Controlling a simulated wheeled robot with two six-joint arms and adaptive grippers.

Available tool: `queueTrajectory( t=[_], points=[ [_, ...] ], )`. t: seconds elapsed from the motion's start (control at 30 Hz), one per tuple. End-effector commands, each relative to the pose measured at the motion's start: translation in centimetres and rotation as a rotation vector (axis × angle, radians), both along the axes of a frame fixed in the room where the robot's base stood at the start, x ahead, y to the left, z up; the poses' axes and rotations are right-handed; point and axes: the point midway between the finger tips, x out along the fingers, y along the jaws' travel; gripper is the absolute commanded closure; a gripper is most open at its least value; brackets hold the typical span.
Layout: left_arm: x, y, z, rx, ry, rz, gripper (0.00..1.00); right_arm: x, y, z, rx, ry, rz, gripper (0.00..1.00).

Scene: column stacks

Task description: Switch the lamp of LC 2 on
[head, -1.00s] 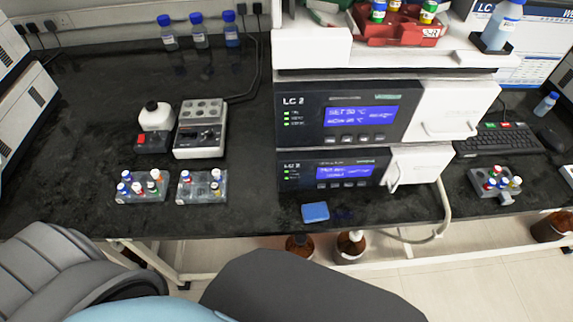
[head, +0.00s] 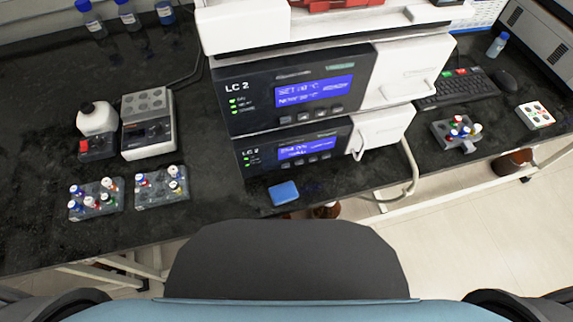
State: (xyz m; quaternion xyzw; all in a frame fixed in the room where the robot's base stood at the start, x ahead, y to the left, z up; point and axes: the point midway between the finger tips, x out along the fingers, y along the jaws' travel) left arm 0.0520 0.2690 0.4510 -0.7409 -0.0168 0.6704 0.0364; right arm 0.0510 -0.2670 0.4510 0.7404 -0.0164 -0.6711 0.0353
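The LC 2 stack stands at the middle of the bench. Its upper module (head: 240,88) carries the LC 2 label, a lit blue display, a row of buttons below it and green indicator lights on the left. White doors with handles close the right side of both modules. I cannot tell which part is the lamp switch.
A blue block (head: 284,193) lies before the stack at the bench edge. Vial racks (head: 97,210) and (head: 160,200) and a hotplate-like device (head: 148,137) stand left. A keyboard (head: 455,90), another vial rack (head: 445,132) and a white card (head: 535,116) lie right. Dark bench (head: 40,150) is clear at far left.

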Motion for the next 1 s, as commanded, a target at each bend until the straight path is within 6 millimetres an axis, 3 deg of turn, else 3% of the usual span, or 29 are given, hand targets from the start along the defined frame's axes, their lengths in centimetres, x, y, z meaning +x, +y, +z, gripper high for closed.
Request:
queueTrajectory(
  t=[0.17,0.43,1.0],
  points=[
    [-0.02,-0.02,0.0,0.0,0.0,0.0,0.6,0.15,-0.14,0.02,-0.002,-0.003,0.001,1.0],
    [-0.06,-0.04,-0.01,0.0,0.001,0.0,1.0,0.13,-0.28,0.03,-0.004,-0.002,0.001,1.0],
    [-0.09,-0.06,-0.01,-0.001,0.001,0.0,1.0,0.06,-0.26,0.02,-0.003,0.0,0.001,1.0]
  ],
)
